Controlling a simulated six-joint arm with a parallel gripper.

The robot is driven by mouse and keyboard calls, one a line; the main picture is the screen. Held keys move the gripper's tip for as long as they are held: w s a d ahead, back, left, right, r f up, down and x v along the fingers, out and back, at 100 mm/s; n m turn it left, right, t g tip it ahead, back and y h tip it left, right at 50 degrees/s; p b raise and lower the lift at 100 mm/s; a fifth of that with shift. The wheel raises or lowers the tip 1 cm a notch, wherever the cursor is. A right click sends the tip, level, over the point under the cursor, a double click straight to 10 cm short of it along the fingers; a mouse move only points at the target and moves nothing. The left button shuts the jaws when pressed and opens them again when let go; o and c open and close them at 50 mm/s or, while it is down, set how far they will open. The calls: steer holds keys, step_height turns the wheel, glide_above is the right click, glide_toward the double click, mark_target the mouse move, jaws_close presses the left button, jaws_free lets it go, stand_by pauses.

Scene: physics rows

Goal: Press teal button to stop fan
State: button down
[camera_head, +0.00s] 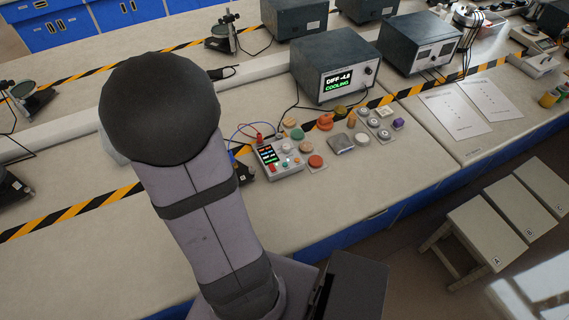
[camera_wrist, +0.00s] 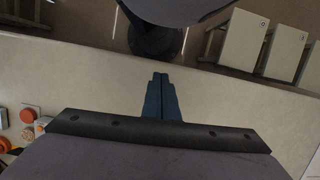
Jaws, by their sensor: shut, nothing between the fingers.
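My gripper (camera_wrist: 160,78) is shut and empty over bare bench in the wrist view. In the head view my own arm hides it. A small grey control panel (camera_head: 278,160) with a lit screen and small buttons sits on the bench, right of my arm in the head view. A greenish round cap (camera_head: 297,134) stands behind it among other coloured caps; I cannot tell for sure which one is the teal button. No fan can be clearly made out. A dark box (camera_head: 334,70) behind shows "DIFF -4.8 COOLING". My gripper is apart from all of these.
An orange-red round button (camera_head: 315,161) is beside the panel; an orange one also shows at the left of the wrist view (camera_wrist: 27,115). Several knobs and caps crowd the bench there. Cables run behind. Stools (camera_head: 495,240) stand at the right.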

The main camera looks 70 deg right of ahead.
steer(key=s+d+f+m+t, duration=0.2)
steer(key=s+d+f+m, duration=0.1)
steer(key=s+d+m, duration=0.1)
steer(key=s+d+f+m+t+y, duration=0.1)
steer(key=s+d+f+m+t, duration=0.1)
steer(key=d+m, duration=0.4)
steer(key=s+d+f+m+t, duration=0.2)
steer(key=s+d+f+m, duration=0.3)
steer(key=d, duration=0.5)
steer(key=shift+s+f+m+y, duration=0.3)
steer(key=shift+s+f+m, duration=0.05)
steer(key=shift+f+m, duration=0.1)
steer(key=w+d+r+m+t+h, duration=0.2)
steer(key=w+d, duration=0.1)
steer(key=d, duration=0.7)
step_height(320, 180, up, 7)
steer(key=m+t+h, duration=0.2)
steer(key=t, duration=0.1)
glide_above(285, 165)
steer(key=s, duration=0.1)
steer(key=shift+s+d+f+n, duration=0.1)
steer(key=shift+s+d+n, duration=0.05)
steer(key=shift+d+n, duration=0.1)
steer(key=shift+a+f, duration=0.1)
steer(key=shift+f+b, duration=2.9)
steer(key=shift+f, duration=1.5)
steer(key=shift+f, duration=0.2)
